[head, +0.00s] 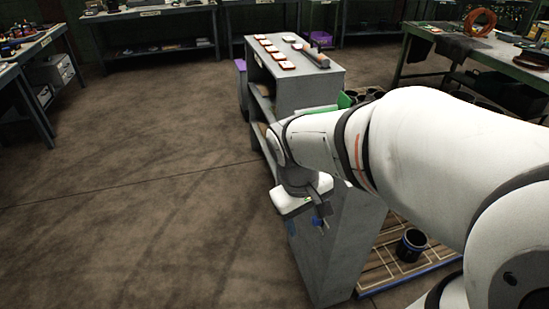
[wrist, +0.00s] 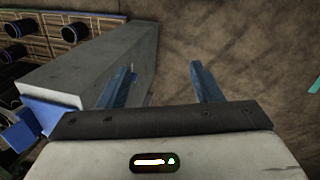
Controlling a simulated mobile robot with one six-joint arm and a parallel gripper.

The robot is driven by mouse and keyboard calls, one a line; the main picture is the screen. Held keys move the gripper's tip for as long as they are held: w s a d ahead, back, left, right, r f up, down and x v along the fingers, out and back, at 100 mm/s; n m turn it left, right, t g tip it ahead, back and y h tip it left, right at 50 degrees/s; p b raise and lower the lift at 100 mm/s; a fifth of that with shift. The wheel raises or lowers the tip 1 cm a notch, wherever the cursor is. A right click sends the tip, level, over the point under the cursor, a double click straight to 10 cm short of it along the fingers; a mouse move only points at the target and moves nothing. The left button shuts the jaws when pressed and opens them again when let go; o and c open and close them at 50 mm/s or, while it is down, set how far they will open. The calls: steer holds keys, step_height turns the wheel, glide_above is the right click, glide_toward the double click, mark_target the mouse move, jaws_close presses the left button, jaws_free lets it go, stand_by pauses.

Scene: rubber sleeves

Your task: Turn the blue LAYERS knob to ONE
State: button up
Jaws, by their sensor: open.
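I cannot make out a blue LAYERS knob or a ONE mark in either view. My gripper (head: 305,223) hangs beside the near end of a tall grey shelf unit (head: 330,255) in the head view. In the wrist view my gripper (wrist: 161,72) has its two blue fingers spread wide with nothing between them. The left finger overlaps the edge of the grey unit (wrist: 95,65) in the picture, and bare floor shows between and beyond the fingers. A blue block (wrist: 20,131) shows at the lower left there; I cannot tell what it is.
Several small white-topped pieces (head: 267,42) and a dark-handled tool (head: 318,57) lie on the grey unit. A pallet (head: 377,272) with a dark cup (head: 411,245) lies at its right. Workbenches (head: 460,58) line the room. Brown floor (head: 130,190) at left is clear.

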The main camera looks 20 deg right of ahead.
steer(key=w+d+f+n+g+h+b, duration=0.3)
steer(key=w+d+f+n+h+b, duration=0.15)
steer(key=f, duration=0.55)
steer(key=n+t+h+b, duration=0.3)
steer(key=n+h+b, duration=0.8)
steer(key=b, duration=0.2)
glide_toward(312, 221)
steer(key=d, duration=0.2)
steer(key=d+b, duration=0.1)
steer(key=d, duration=0.7)
steer(key=shift+s+f+t, duration=0.15)
steer(key=shift+f+t, duration=0.1)
steer(key=shift+t, duration=0.05)
steer(key=shift+n, duration=0.25)
steer(key=c, duration=1)
